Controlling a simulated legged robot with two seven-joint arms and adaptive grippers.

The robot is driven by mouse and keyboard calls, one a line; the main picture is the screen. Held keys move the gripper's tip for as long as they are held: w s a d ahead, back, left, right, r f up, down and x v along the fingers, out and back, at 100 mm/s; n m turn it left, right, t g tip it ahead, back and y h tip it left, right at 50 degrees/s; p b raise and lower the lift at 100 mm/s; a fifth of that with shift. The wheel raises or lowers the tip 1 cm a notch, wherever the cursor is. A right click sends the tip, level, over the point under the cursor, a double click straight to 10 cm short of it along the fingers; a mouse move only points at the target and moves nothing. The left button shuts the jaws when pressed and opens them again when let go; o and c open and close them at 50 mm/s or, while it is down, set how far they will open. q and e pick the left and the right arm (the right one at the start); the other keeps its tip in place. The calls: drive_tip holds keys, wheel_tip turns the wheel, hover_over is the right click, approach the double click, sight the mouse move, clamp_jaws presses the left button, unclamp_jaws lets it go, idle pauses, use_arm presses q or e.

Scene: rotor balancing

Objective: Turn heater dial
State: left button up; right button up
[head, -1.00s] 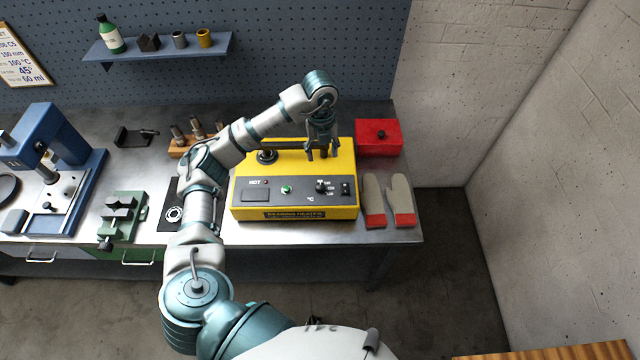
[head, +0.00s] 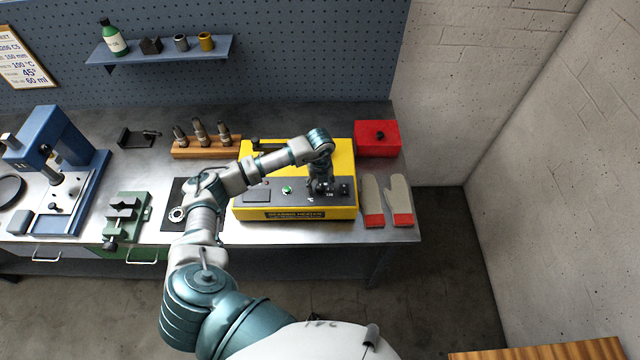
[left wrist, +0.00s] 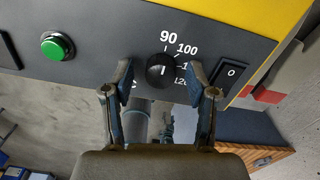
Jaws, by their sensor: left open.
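The yellow bearing heater (head: 295,212) stands on the steel bench with its dark control panel facing front. In the left wrist view the black heater dial (left wrist: 161,71) sits between my open left fingertips, with a white pointer mark and the numbers 90 and 100 printed around its top and right. My left gripper (left wrist: 161,85) has one finger on each side of the dial; I cannot tell if they touch it. In the head view my left gripper (head: 321,188) hangs over the right part of the panel and hides the dial. The right gripper is out of view.
A green button (left wrist: 57,46) lies left of the dial and a black rocker switch (left wrist: 230,74) close on its right. Work gloves (head: 388,200) lie right of the heater, with a red box (head: 378,139) behind them. A wooden block with tools (head: 206,148) stands behind left.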

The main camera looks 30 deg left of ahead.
use_arm(q)
drive_tip(key=shift+d+f, duration=0.1)
drive_tip(key=shift+f, duration=0.1)
drive_tip(key=shift+c, duration=0.3)
clamp_jaws()
